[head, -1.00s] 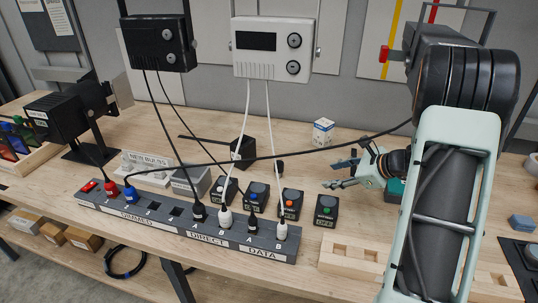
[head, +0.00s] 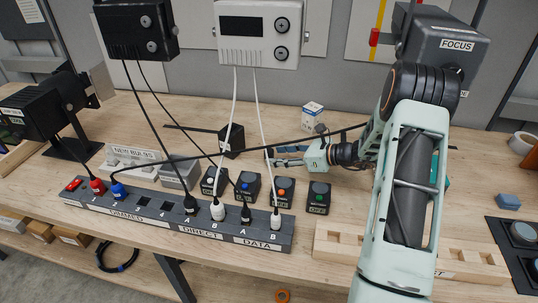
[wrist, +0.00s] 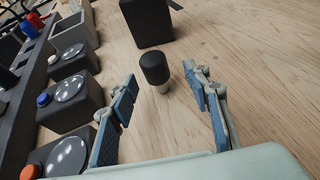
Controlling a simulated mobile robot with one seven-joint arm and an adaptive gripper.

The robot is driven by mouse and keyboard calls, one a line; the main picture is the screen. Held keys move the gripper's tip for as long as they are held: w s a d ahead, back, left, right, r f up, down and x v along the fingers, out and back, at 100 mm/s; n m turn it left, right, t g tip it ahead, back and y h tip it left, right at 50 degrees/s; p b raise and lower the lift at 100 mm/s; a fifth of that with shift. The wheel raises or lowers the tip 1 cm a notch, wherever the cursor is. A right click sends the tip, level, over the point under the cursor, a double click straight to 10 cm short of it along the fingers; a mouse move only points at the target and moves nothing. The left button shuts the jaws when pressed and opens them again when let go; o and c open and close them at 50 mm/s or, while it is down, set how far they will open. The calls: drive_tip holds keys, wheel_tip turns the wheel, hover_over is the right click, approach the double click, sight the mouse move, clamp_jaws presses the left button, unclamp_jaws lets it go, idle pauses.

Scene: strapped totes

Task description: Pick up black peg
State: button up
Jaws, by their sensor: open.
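The black peg (wrist: 155,67) is a short upright cylinder with a dark rounded top and a pale lower part, on the wooden bench in the wrist view. My gripper (wrist: 161,79) is open, with its two blue-padded fingers on either side of the view. The peg shows between the fingertips, near their far ends; no contact is visible. In the head view my gripper (head: 273,157) is low over the bench, reaching left behind the row of button boxes. I cannot make out the peg clearly there, near the fingers and a cable.
A black block (wrist: 147,20) stands just beyond the peg. Button boxes (head: 281,190) and a power strip (head: 170,220) with plugs lie in front. A black cable (head: 300,138) and white cables (head: 262,140) cross near my gripper. A slotted wooden rack (head: 335,249) is at front right.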

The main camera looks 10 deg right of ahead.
sight(269, 156)
drive_tip(key=x, duration=0.4)
drive_tip(key=shift+s+a+p, duration=0.1)
drive_tip(key=shift+s+p, duration=0.1)
drive_tip(key=shift+p, duration=0.1)
drive_tip(key=shift+c, duration=0.6)
clamp_jaws()
